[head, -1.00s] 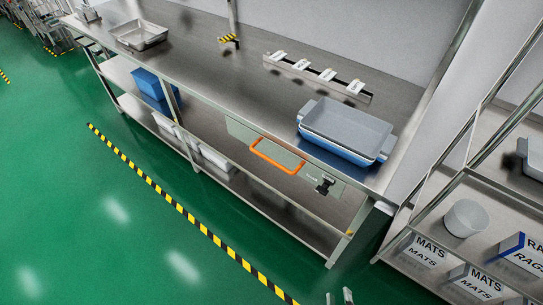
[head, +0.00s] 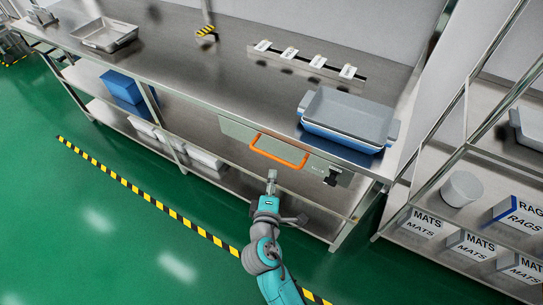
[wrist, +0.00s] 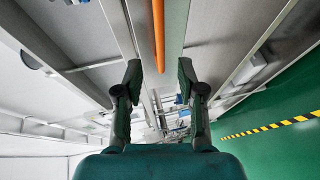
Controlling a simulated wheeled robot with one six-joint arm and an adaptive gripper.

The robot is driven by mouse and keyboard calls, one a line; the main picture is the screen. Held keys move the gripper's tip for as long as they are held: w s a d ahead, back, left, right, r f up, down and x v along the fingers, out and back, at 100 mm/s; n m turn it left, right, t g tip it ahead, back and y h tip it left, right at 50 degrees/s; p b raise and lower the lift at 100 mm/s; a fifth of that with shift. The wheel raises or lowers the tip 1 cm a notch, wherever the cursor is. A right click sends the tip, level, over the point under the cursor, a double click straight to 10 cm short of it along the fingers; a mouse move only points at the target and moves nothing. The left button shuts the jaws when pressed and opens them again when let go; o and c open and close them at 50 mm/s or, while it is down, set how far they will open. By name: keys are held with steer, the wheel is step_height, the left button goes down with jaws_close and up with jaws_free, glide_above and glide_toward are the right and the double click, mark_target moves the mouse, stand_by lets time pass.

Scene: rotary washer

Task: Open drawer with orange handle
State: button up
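The drawer (head: 235,131) is a grey-green front set under the steel worktop, and it looks shut. Its orange handle (head: 278,154) is a wide bar across the front. A black latch-like part (head: 333,175) sits at the drawer's right end. My gripper (head: 272,176) is just below and in front of the handle in the head view. In the wrist view my gripper (wrist: 160,80) is open and empty, its two fingers apart. The orange handle (wrist: 159,35) runs up and down between the fingers' lines, ahead of the tips. I cannot tell whether anything touches.
The steel worktop (head: 225,75) carries a blue and grey tray (head: 347,122) at the right and a metal pan (head: 104,36) at the left. A shelf rack with boxes (head: 473,246) stands at the right. Green floor (head: 110,230) lies open in front, with a striped line (head: 150,201).

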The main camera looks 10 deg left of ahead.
mark_target(275, 157)
steer(key=w, duration=0.3)
steer(key=w+f, duration=0.1)
steer(key=w, duration=0.2)
steer(key=w+f, duration=0.1)
steer(key=w, duration=0.3)
steer(key=shift+w+a, duration=0.1)
steer(key=shift+a, duration=0.15)
jaws_close()
